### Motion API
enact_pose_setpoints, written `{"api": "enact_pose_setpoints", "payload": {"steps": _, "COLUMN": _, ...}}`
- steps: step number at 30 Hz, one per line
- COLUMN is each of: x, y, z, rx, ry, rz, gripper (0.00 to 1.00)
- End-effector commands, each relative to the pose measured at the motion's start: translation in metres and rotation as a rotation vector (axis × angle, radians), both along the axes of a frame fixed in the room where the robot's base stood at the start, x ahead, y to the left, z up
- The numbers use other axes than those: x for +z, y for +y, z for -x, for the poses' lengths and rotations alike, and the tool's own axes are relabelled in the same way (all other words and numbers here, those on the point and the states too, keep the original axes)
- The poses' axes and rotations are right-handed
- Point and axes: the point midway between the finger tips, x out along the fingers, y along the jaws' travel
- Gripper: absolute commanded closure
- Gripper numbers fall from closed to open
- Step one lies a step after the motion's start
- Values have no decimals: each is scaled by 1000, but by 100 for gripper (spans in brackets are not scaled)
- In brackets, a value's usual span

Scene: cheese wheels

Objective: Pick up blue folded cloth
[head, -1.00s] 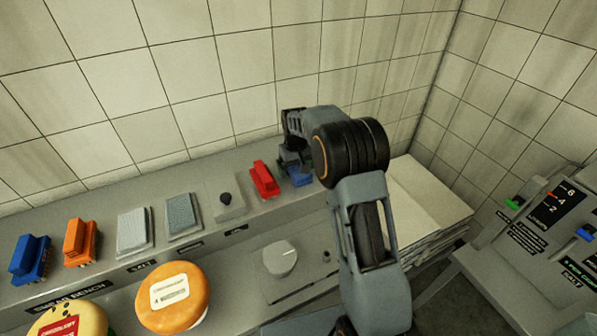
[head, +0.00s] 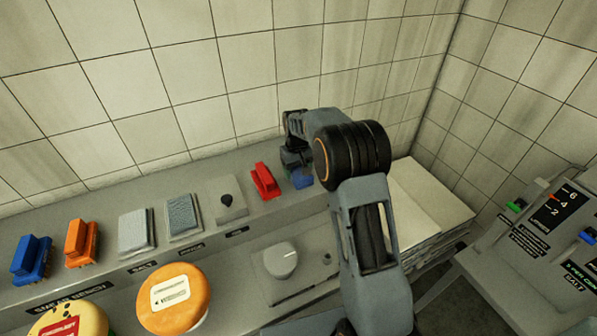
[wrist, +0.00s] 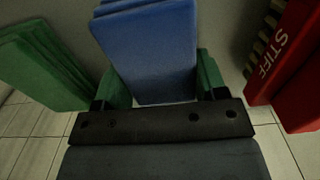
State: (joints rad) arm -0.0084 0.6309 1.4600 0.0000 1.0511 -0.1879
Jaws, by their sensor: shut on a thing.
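The blue folded cloth (wrist: 148,50) stands between the fingers of my gripper (wrist: 162,78) in the wrist view, its layered folds showing at the top. Green pieces at the finger sides flank it left and right, close against its edges. In the head view my gripper (head: 297,163) points down at the shelf, with only a small part of the blue cloth (head: 302,181) showing below it. My gripper is shut on the cloth. The arm hides much of this spot, and I cannot tell whether the cloth is clear of the shelf.
A red brush (head: 265,181) marked STIFF stands close beside the cloth; it also shows in the wrist view (wrist: 290,70). A green folded cloth (wrist: 42,65) lies on the other side. The tiled wall (head: 240,70) is close behind. White stacked sheets (head: 430,195) lie to the right.

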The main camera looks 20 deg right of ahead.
Motion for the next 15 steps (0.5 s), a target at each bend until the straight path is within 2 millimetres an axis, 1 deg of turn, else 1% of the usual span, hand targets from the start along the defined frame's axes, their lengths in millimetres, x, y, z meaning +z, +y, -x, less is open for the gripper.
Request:
{"api": "enact_pose_setpoints", "payload": {"steps": 5, "x": 11, "y": 0, "z": -1, "rx": 0, "ry": -4, "rz": 0, "gripper": 58}}
{"api": "enact_pose_setpoints", "payload": {"steps": 9, "x": 29, "y": 0, "z": -1, "rx": 0, "ry": -5, "rz": 0, "gripper": 58}}
{"api": "enact_pose_setpoints", "payload": {"steps": 11, "x": 38, "y": 4, "z": 5, "rx": 2, "ry": -5, "rz": 0, "gripper": 58}}
{"api": "enact_pose_setpoints", "payload": {"steps": 15, "x": 63, "y": 16, "z": 24, "rx": 3, "ry": -7, "rz": 0, "gripper": 58}}
